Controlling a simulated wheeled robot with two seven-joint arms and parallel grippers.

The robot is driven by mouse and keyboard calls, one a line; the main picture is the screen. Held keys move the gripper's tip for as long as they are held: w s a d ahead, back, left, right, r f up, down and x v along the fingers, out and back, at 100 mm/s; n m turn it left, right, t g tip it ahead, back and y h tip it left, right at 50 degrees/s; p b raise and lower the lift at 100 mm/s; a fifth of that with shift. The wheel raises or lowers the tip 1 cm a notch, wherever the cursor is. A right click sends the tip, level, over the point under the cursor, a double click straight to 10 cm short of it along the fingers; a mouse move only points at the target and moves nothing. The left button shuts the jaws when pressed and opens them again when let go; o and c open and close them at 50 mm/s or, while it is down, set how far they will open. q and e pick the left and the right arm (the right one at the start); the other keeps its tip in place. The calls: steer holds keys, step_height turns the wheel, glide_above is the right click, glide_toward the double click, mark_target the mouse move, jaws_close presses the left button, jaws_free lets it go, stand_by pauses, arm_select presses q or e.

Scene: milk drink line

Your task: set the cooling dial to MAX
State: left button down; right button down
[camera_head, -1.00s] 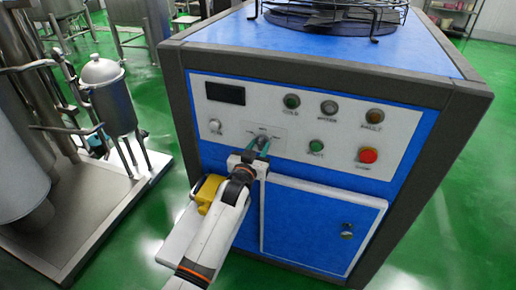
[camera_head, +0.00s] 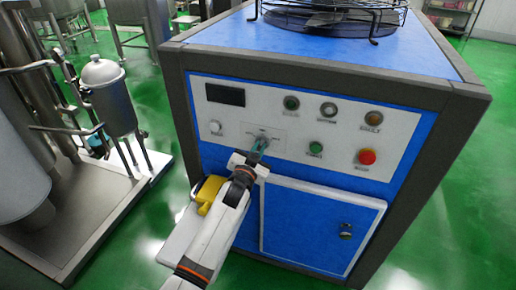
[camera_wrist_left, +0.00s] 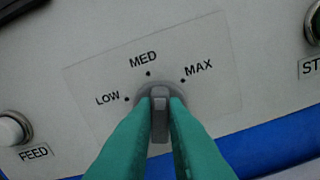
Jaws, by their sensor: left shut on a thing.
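The cooling dial (camera_wrist_left: 160,112) is a grey round knob with a raised grip bar. My left gripper (camera_head: 259,146) has its teal fingers shut on the dial's bar, one on each side. In the left wrist view the fingers (camera_wrist_left: 160,128) come up from below and hide the knob's lower part. The bar stands upright in that view, its upper end between the MED (camera_wrist_left: 143,61) and MAX (camera_wrist_left: 198,70) marks. LOW (camera_wrist_left: 107,98) is at the left. In the head view the fingers mostly cover the dial. My right gripper is not in view.
The dial is on the white panel of the blue machine (camera_head: 225,165). A FEED button (camera_wrist_left: 14,128) is left of it. A green button (camera_head: 316,147) and a red stop button (camera_head: 367,157) are to the right. A dark display (camera_head: 225,95) is above left.

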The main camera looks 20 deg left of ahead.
arm_select(q)
steer(key=m, duration=0.4)
steer(key=shift+f+m, duration=0.1)
steer(key=shift+m, duration=0.2)
steer(key=shift+d+m, duration=0.1)
steer(key=shift+m, duration=1.8)
steer(key=c, duration=1.5)
jaws_free()
steer(key=shift+o, duration=0.2)
steer(key=shift+s, duration=0.15)
steer(key=s, duration=1.1)
steer(key=shift+s+a, duration=0.2)
steer(key=shift+s, duration=0.2)
